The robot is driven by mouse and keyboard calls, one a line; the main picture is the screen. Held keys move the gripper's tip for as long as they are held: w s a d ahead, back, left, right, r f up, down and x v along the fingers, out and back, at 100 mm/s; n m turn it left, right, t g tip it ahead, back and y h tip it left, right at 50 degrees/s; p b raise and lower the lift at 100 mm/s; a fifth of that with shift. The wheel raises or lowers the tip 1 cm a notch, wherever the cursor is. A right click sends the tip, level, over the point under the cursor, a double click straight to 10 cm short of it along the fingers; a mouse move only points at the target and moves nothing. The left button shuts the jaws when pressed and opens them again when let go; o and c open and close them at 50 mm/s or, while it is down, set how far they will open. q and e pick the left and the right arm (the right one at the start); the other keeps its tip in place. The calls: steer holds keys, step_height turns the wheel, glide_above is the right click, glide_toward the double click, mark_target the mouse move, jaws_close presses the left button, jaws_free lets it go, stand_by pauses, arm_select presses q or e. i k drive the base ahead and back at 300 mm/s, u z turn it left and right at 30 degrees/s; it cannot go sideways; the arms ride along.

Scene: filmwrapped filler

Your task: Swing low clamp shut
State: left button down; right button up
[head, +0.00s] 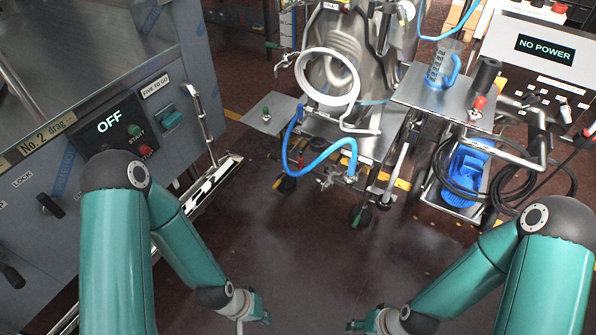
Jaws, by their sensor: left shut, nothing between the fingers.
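A small metal fitting (336,178) that looks like a clamp sits low on the filler, by the lower end of the blue hose (322,160). Its exact form, and whether it is open or closed, is too small to tell. My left gripper (264,314) is at the bottom of the head view, shut and empty, well below and left of the fitting. My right gripper (354,325) is at the bottom edge, partly cut off, below the fitting. Neither gripper touches the filler.
A grey cabinet (60,190) reading OFF stands at left, with a metal pedal or rail (213,185) at its side. A steel table (425,97) holds a blue jug (441,65). A blue pump (466,172) with black hoses stands at right. The floor between is clear.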

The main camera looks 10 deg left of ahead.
mark_target(329, 184)
steer(key=z, duration=0.15)
steer(key=i, duration=0.95)
steer(key=u, duration=0.2)
steer(key=k, duration=0.9)
steer(key=z, duration=0.2)
steer(key=i, duration=0.9)
steer(key=u, duration=0.05)
